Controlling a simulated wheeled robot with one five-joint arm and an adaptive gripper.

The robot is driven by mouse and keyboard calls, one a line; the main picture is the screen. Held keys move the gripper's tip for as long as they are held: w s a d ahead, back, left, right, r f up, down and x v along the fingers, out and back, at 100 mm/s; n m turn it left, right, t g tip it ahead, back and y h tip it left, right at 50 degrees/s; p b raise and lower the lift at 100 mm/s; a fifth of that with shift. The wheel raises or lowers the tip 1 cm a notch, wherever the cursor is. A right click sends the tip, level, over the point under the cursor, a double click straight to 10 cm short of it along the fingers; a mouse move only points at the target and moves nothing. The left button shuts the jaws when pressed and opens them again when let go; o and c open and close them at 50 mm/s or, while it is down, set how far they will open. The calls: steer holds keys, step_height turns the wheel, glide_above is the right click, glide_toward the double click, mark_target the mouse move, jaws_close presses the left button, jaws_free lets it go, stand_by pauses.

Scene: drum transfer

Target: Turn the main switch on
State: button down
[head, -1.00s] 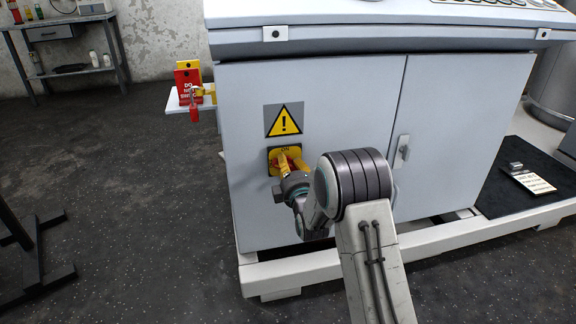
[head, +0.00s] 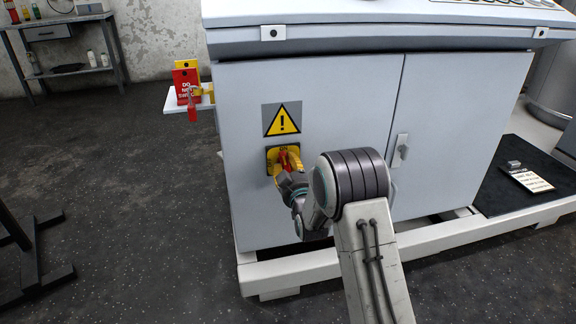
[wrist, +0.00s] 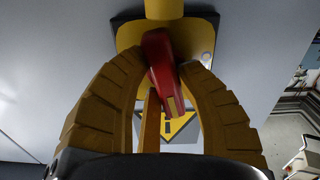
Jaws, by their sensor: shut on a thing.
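The main switch has a red handle (head: 284,159) on a yellow plate (head: 271,158) on the cabinet's grey front. An "ON" mark (head: 283,149) shows at the plate's top. The handle stands close to upright in the head view, slightly tilted. My gripper (wrist: 163,72) has its yellow fingers closed around the red handle, which also shows between them in the wrist view (wrist: 157,52). The lower right of the plate is hidden behind my gripper in the head view.
A warning sign (head: 282,119) sits above the switch. A small shelf (head: 173,101) with red and yellow tags (head: 187,80) and a red padlock (head: 192,112) juts from the cabinet's left side. A door latch (head: 402,147) is to the right. Floor at left is open.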

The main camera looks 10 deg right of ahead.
steer(key=shift+a+m, duration=0.1)
steer(key=shift+m, duration=1)
steer(key=c, duration=0.8)
jaws_free()
steer(key=shift+a+f, duration=0.1)
steer(key=shift+c, duration=0.2)
steer(key=shift+s, duration=0.1)
steer(key=shift+s, duration=0.65)
steer(key=s, duration=1)
steer(key=shift+s, duration=0.25)
